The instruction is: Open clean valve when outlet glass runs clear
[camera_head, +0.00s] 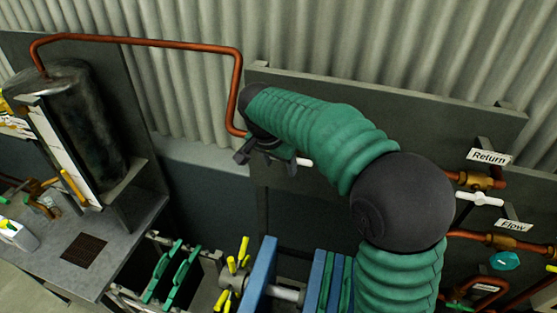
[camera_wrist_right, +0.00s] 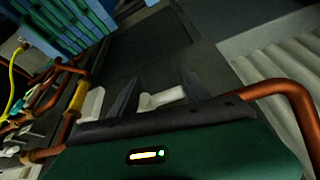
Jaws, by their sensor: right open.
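My right gripper (camera_head: 266,160) is open in front of the dark back panel, near the lower end of a copper pipe (camera_head: 236,90). A white valve handle (camera_head: 303,161) shows just right of it, partly hidden by my green arm. In the right wrist view the white handle (camera_wrist_right: 162,98) appears between the two dark fingers of my right gripper (camera_wrist_right: 158,95). I cannot tell whether they touch it. No label is readable on this handle, and I cannot make out an outlet glass for certain. My left gripper is not in view.
At the right, valves on copper pipes carry the signs Return (camera_head: 489,157) and Flow (camera_head: 513,226), with a white handle (camera_head: 480,199) between. A dark tank (camera_head: 85,125) stands on a grey bench at the left. Blue plates (camera_head: 262,275) stand below my arm.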

